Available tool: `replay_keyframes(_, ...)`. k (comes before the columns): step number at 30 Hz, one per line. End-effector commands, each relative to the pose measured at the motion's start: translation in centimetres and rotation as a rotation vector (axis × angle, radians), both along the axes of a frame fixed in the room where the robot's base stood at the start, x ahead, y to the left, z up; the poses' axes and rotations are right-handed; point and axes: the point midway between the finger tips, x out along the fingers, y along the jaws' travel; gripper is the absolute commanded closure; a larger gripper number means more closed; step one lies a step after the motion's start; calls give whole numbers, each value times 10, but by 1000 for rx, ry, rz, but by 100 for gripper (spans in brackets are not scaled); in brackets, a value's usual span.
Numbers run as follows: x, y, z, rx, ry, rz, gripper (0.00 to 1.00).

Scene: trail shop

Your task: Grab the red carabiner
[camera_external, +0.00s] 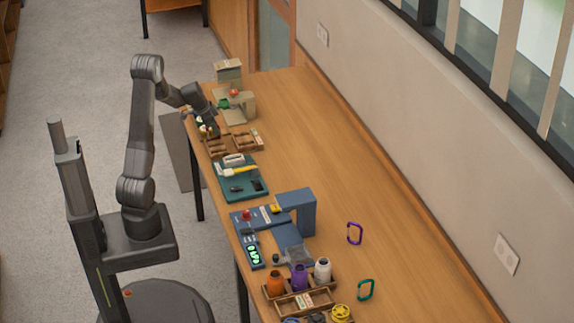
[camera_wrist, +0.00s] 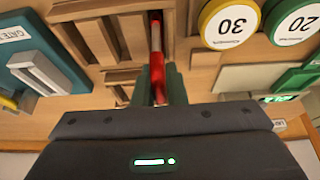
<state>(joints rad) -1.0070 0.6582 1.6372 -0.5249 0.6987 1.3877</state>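The red carabiner (camera_wrist: 156,54) shows nearly edge-on in the wrist view, as a narrow upright red strip at a slot of a wooden tray (camera_wrist: 98,10). My gripper (camera_wrist: 158,86) has one dark finger on each side of its near part, with no clear gap, so it looks shut on it. I cannot tell whether the carabiner still touches the tray. In the external view my gripper (camera_external: 207,124) is low at the far left end of the table, and the red carabiner cannot be made out there.
Yellow "30" (camera_wrist: 229,22) and green "20" (camera_wrist: 294,20) discs lie right of the gripper. A teal board (camera_external: 240,186) is nearby on the table (camera_external: 330,150). Purple (camera_external: 348,234) and teal (camera_external: 360,291) carabiners stand farther off. The table's wall side is largely clear.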

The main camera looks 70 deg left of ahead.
Motion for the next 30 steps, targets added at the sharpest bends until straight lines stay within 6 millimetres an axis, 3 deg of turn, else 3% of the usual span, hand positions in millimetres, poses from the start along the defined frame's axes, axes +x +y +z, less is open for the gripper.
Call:
replay_keyframes(13,0,1,7,3,-2,0,100)
replay_keyframes(24,0,1,76,5,-4,0,100)
replay_keyframes(30,0,1,98,1,-2,-1,100)
